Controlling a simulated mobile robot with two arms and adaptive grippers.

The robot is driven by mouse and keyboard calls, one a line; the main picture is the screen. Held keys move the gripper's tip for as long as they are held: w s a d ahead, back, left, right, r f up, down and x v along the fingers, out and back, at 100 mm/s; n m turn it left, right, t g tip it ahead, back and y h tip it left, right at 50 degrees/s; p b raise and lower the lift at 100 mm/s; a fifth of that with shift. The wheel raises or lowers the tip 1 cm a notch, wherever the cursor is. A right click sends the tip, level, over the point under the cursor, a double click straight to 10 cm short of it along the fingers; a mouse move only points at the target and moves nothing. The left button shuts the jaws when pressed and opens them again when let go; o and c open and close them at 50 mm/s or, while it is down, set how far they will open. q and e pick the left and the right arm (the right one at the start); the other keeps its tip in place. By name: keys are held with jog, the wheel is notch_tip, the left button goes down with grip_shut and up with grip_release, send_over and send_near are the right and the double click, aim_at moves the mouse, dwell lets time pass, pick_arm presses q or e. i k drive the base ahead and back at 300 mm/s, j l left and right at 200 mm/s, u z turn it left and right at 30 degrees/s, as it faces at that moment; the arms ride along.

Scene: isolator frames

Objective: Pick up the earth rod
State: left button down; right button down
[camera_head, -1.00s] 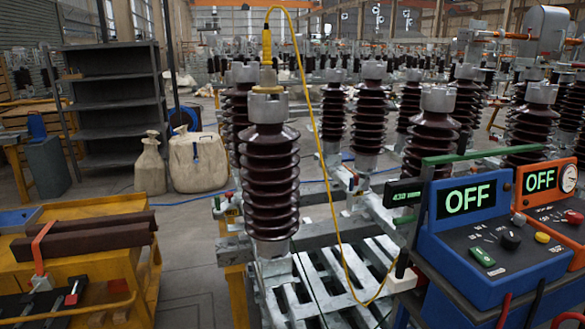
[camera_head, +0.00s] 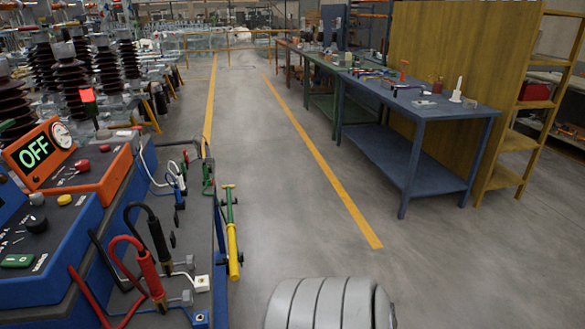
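A slim rod with a yellow lower part and a green upper part, which looks like the earth rod (camera_head: 232,245), hangs upright on the right side of the test trolley. It has a small crosspiece at its top. Nothing of mine touches it. Neither of my grippers is in view. A grey ribbed part of my own arm shows at the bottom edge, to the right of the rod.
The trolley carries an orange unit (camera_head: 75,165) reading OFF, a blue unit (camera_head: 45,240), and red and black leads. A blue workbench (camera_head: 420,115) with small items stands at the right, before a yellow panel (camera_head: 445,50). The grey floor between, with yellow lines, is clear.

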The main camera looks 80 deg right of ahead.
aim_at(230, 228)
jog(key=z, duration=2)
jog(key=i+l+u, duration=0.35)
jog(key=i+l, duration=0.15)
jog(key=l, duration=0.3)
jog(key=i+l+u, duration=0.2)
jog(key=l, duration=0.25)
jog(key=i, duration=0.05)
